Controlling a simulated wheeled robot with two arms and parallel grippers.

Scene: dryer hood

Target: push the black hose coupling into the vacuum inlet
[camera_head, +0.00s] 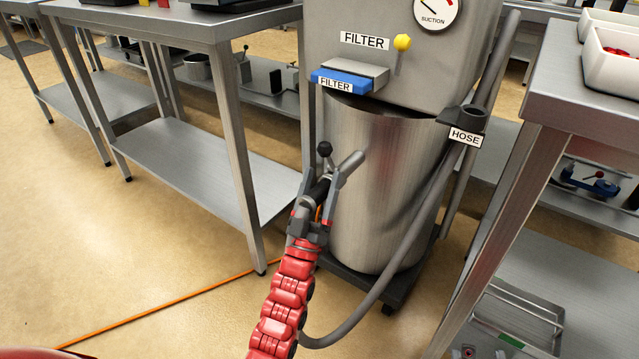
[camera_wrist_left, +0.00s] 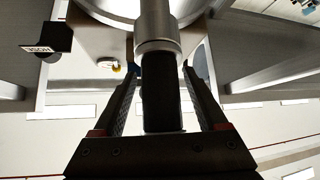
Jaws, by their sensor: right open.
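My left gripper (camera_head: 320,188) comes up from below in the head view, in front of the steel vacuum drum (camera_head: 385,190). Its fingers lie on both sides of the black hose coupling (camera_head: 318,190) and appear shut on it. In the left wrist view the coupling (camera_wrist_left: 160,105) stands between the fingers of the gripper (camera_wrist_left: 158,72), in line with the silver inlet pipe (camera_wrist_left: 156,22). Its far end meets the pipe's wider collar; how deep it sits cannot be told. The inlet (camera_head: 348,165) juts from the drum in the head view. My right gripper is not in view.
A grey hose (camera_head: 385,275) curves from behind my left arm up past the HOSE holder (camera_head: 465,118). A black-knobbed lever (camera_head: 324,150) stands beside the inlet. Steel tables (camera_head: 190,25) flank the vacuum left and right (camera_head: 590,95). An orange cable (camera_head: 170,305) crosses the floor.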

